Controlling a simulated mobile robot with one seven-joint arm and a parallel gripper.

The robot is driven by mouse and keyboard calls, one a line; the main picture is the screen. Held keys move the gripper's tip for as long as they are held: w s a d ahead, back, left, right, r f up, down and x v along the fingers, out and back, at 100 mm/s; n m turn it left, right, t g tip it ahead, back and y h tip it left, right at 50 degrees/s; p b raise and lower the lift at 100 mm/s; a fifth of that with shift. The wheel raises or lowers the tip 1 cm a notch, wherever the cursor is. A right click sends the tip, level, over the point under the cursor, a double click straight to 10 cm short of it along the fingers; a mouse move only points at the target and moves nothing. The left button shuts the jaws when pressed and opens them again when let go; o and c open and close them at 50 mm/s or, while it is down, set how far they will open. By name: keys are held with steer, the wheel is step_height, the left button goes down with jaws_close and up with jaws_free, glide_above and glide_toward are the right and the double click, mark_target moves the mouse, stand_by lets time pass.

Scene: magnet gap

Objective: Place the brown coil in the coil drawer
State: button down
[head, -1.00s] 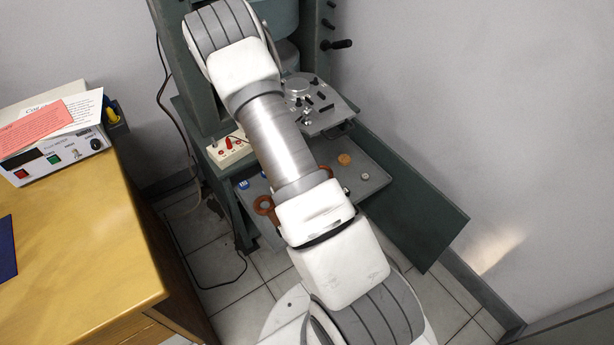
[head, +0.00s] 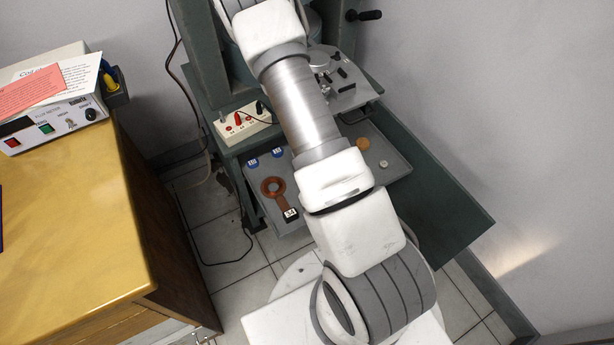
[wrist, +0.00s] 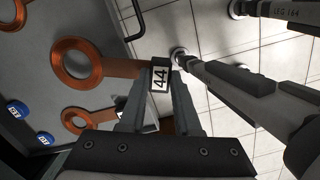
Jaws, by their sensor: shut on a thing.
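My gripper (wrist: 158,98) is shut on the label end of a brown coil (wrist: 63,58), a copper-coloured ring with a flat handle marked 44. The grey coil drawer (wrist: 28,75) is open behind both coils. In the head view the drawer (head: 285,227) holds a brown coil (head: 266,183) with a white label; which of the two it is, I cannot tell. My gripper is hidden there behind my arm.
Blue labelled pieces (head: 279,152) sit at the drawer's back left. An orange disc (head: 362,143) and a small grey disc (head: 384,163) lie at its right.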

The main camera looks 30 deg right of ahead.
steer(key=w+b, duration=0.1)
steer(key=w, duration=1.3)
steer(key=shift+a+b, duration=0.2)
steer(key=shift+b, duration=0.15)
steer(key=shift+f+b, duration=0.95)
steer(key=shift+f, duration=0.75)
steer(key=shift+f, duration=0.2)
steer(key=c, duration=0.6)
jaws_free()
steer(key=r+p, duration=0.1)
steer(key=r, duration=0.1)
steer(key=r+p, duration=0.1)
steer(key=r, duration=0.2)
steer(key=a+r+p, duration=0.1)
steer(key=r, duration=0.1)
steer(key=shift+w+r, duration=0.1)
steer(key=shift+r, duration=0.3)
